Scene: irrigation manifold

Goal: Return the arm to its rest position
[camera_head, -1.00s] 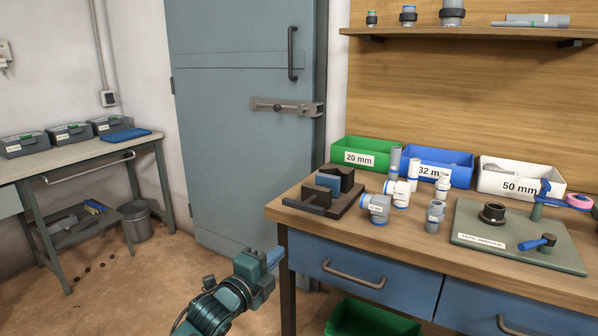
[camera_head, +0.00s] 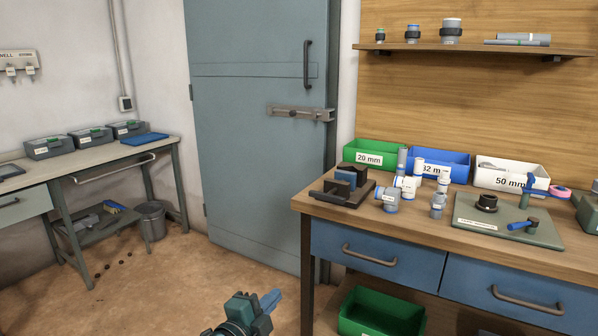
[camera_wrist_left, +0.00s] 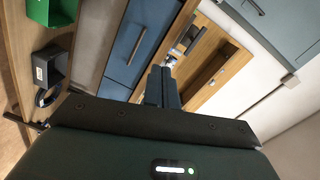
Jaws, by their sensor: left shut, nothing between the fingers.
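My left gripper (camera_head: 270,299) shows low in the middle of the head view, over the brown floor. Its blue-tipped fingers are shut and hold nothing. In the left wrist view the closed fingers (camera_wrist_left: 160,88) point away from the camera, with blue drawer fronts and the wooden bench beyond. The gripper is apart from the workbench (camera_head: 400,225), to the left of its front corner. My right gripper is in neither view.
The workbench carries a dark vise (camera_head: 343,187), pipe fittings, a green taping board (camera_head: 505,222) and three labelled bins. A green crate (camera_head: 382,314) sits below it. A side table (camera_head: 95,170) stands at left, near a grey bucket (camera_head: 152,220). Floor between is open.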

